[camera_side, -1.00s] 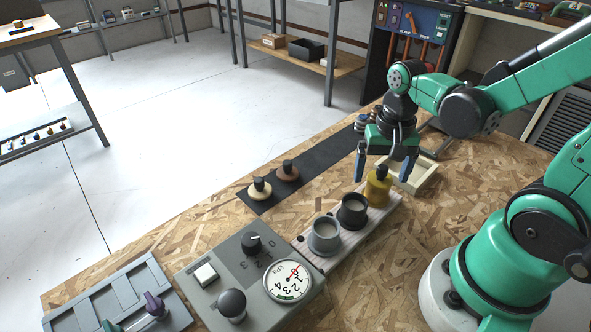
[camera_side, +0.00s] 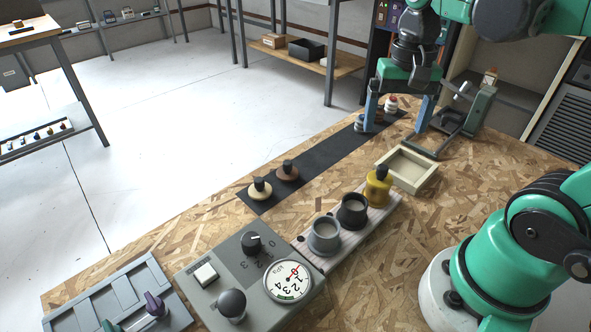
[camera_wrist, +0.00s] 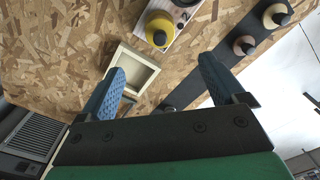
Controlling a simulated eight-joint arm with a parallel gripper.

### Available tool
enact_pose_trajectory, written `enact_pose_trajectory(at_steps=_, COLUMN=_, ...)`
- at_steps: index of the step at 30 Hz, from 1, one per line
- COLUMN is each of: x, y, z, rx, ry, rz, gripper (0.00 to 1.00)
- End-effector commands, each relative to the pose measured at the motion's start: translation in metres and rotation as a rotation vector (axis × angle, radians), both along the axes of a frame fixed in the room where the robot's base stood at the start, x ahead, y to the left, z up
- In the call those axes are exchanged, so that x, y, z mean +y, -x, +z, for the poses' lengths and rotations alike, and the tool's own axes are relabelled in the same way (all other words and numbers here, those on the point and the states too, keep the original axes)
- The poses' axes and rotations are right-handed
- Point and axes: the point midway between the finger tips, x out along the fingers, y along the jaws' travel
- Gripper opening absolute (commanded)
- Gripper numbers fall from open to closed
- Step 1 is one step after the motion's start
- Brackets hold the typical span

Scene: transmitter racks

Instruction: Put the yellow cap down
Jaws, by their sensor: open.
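The yellow cap (camera_side: 379,190), with a black knob on top, stands upright at the far end of the pale board (camera_side: 327,263), beside a black-rimmed cup (camera_side: 351,212) and a grey cup (camera_side: 324,237). In the wrist view the yellow cap (camera_wrist: 160,25) is near the top, beyond the fingertips. What lies under the cap is hidden. My gripper (camera_side: 397,112) is open and empty, with its blue fingers wide apart. It is behind and above the cap, clear of it, near the far end of the black mat.
A pale square tray (camera_side: 431,183) lies behind the cap. The black mat (camera_side: 325,158) holds cream (camera_side: 260,189) and brown (camera_side: 287,171) caps in front, and a red-and-white piece (camera_side: 391,103) near my fingers. A grey stand (camera_side: 468,120) is right of my gripper. A gauge box (camera_side: 230,265) stands in front.

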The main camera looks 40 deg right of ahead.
Motion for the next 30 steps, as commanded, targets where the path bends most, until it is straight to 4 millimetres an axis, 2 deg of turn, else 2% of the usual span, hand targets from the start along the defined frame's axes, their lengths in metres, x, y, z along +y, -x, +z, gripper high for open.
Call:
enact_pose_trajectory(at_steps=3, x=0.0, y=0.0, z=0.014, rx=0.0, ry=0.0, rz=0.0, gripper=0.9)
enact_pose_trajectory(at_steps=8, x=0.002, y=-0.002, z=0.02, rx=-0.021, ry=0.007, rz=0.031, gripper=0.9)
enact_pose_trajectory(at_steps=11, x=0.016, y=-0.014, z=0.007, rx=-0.15, ry=0.051, rz=0.204, gripper=0.9)
enact_pose_trajectory(at_steps=15, x=0.045, y=-0.034, z=-0.014, rx=-0.407, ry=0.156, rz=0.541, gripper=0.9)
enact_pose_trajectory(at_steps=19, x=0.063, y=-0.043, z=-0.021, rx=-0.558, ry=0.23, rz=0.725, gripper=0.9)
enact_pose_trajectory(at_steps=30, x=0.065, y=-0.046, z=-0.021, rx=-0.587, ry=0.248, rz=0.756, gripper=0.9)
